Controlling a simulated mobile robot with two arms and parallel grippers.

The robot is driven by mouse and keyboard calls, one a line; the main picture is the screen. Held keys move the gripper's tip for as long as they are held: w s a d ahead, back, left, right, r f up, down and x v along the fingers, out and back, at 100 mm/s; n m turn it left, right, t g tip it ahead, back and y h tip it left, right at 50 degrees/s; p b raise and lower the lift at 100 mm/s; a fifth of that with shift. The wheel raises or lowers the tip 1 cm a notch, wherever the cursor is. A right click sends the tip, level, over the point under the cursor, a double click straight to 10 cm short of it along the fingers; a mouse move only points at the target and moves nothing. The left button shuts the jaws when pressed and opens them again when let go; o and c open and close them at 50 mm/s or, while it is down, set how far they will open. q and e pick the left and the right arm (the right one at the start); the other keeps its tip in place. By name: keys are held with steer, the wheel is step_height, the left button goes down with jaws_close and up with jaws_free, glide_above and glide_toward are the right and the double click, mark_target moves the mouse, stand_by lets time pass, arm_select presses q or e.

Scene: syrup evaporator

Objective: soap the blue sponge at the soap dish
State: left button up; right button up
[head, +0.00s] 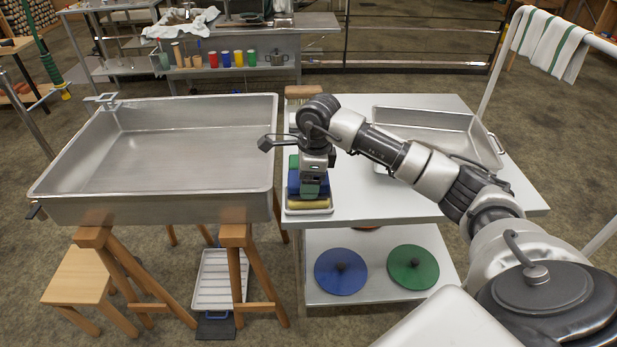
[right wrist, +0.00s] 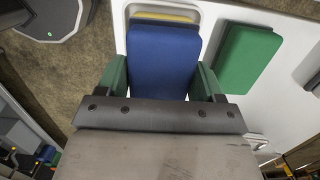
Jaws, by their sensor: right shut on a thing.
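My right gripper (head: 310,189) points down at the left front of the metal table and is shut on the blue sponge (head: 294,184). In the right wrist view the blue sponge (right wrist: 163,55) sits between the green fingers. Under it is the white soap dish (head: 307,212) with a yellow soap bar (head: 309,204); a strip of the soap (right wrist: 165,17) shows past the sponge. The sponge is over the soap; I cannot tell whether they touch. A green sponge (right wrist: 245,55) lies beside the dish, partly hidden in the head view (head: 293,162). My left gripper is not in view.
A large steel evaporator pan (head: 160,165) on wooden legs stands left of the table. A metal tray (head: 440,125) is at the table's back right. Blue (head: 330,280) and green (head: 405,275) lids lie on the lower shelf. The table's front middle is clear.

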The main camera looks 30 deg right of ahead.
steer(key=shift+f+b, duration=0.45)
steer(key=shift+f, duration=0.1)
stand_by(1.7)
steer(key=shift+r+p, duration=2.4)
steer(key=shift+r, duration=1.2)
steer(key=shift+f, duration=0.1)
